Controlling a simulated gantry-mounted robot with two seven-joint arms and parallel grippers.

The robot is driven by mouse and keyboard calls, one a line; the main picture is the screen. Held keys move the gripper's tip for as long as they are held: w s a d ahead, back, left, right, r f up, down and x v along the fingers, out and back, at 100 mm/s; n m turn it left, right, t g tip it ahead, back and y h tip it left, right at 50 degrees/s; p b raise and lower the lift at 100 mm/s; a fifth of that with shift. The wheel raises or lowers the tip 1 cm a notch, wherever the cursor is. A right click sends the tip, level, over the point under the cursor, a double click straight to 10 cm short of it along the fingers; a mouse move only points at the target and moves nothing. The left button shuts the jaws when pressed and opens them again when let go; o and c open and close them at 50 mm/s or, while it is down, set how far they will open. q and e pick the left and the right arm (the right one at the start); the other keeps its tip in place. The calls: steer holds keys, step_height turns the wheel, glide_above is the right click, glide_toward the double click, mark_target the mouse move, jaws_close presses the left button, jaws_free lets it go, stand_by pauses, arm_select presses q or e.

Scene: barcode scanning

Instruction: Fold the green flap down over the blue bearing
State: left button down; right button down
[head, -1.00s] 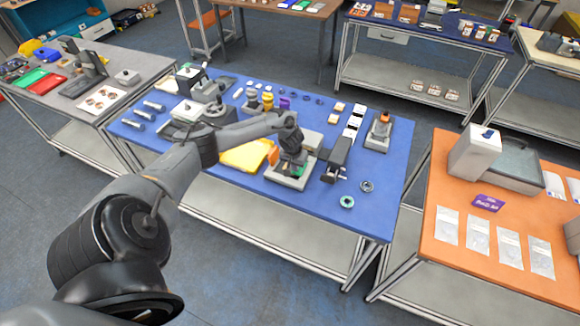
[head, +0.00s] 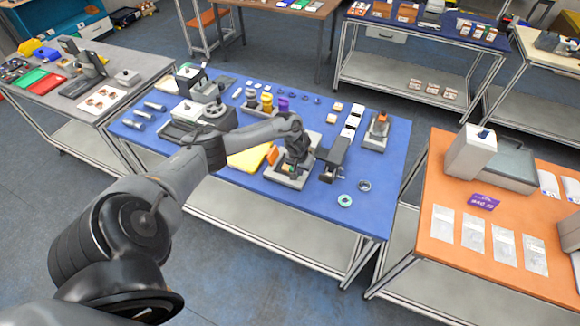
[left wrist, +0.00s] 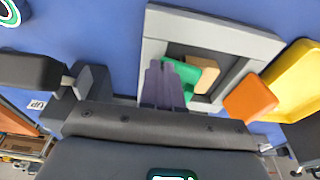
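A grey fixture (left wrist: 262,45) with a square recess sits under my left gripper (left wrist: 166,66) in the left wrist view. It also shows in the head view (head: 283,178). The green flap (left wrist: 205,99) lies in the recess beside a tan block (left wrist: 207,72), partly hidden by my fingers. An orange piece (left wrist: 250,97) stands at the fixture's edge. My left gripper's fingers are close together at the green flap; I see nothing held between them, and contact cannot be told. No blue bearing can be made out in the recess. My right gripper is not in view.
A dark device (head: 335,157) stands right of the fixture, with two rings (head: 344,200) (head: 364,186) on the blue table (head: 310,215). A yellow tray (head: 248,159) lies to the left. The table's front right corner is clear.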

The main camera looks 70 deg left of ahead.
arm_select(q)
steer(key=shift+w+d+r+p, duration=0.35)
steer(key=shift+w+d+r, duration=0.15)
steer(key=shift+w, duration=0.15)
step_height(320, 180, up, 9)
steer(key=w+d+p, duration=0.2)
steer(key=p, duration=0.9)
steer(key=shift+w+d+r, duration=0.15)
